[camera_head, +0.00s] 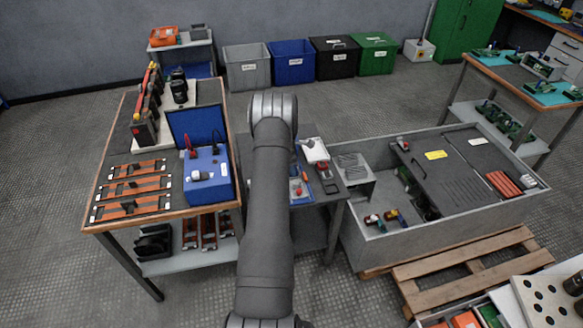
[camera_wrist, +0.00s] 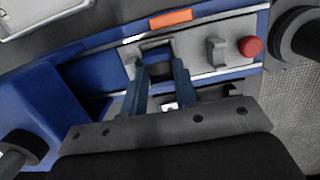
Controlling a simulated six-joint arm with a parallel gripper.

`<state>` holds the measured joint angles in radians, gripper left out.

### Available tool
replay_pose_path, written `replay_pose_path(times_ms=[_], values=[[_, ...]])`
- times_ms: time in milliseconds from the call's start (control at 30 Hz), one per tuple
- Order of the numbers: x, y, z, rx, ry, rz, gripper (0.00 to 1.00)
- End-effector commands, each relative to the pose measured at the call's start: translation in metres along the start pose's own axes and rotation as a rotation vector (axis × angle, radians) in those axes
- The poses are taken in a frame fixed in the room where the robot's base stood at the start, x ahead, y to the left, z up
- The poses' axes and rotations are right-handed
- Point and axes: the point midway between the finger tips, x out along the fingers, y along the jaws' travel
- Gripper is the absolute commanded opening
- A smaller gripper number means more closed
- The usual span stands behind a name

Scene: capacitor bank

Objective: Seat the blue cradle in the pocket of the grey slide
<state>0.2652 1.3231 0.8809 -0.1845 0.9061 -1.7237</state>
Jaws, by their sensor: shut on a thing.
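In the wrist view my gripper (camera_wrist: 160,75) has its two fingers close together on a small blue piece, the cradle (camera_wrist: 157,56). The cradle is at the left part of a light grey plate, the grey slide (camera_wrist: 190,67). A dark strip shows along the cradle's far side. The fingers hide much of the cradle and the slide's near edge, so I cannot tell whether it is down in the pocket or just above it.
In the wrist view, a grey upright knob (camera_wrist: 215,50) and a red button (camera_wrist: 250,46) stand right of the cradle. An orange label (camera_wrist: 171,18) lies beyond. Blue housing (camera_wrist: 55,100) fills the left. In the head view, a large grey crate (camera_head: 400,245) stands right.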

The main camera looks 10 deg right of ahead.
Motion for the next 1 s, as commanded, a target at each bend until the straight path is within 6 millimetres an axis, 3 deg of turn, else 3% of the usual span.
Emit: replay_pose_path(times_ms=[467,500,633,1000], values=[[0.0037,0.0002,-0.0004,0.000,0.000,0.001,0.07],[0.0039,0.0003,-0.0005,0.000,0.000,0.001,0.29],[0.0038,0.0004,-0.0005,0.000,0.000,0.001,0.53],[0.0046,-0.0003,-0.0008,0.000,0.000,-0.001,0.53]])
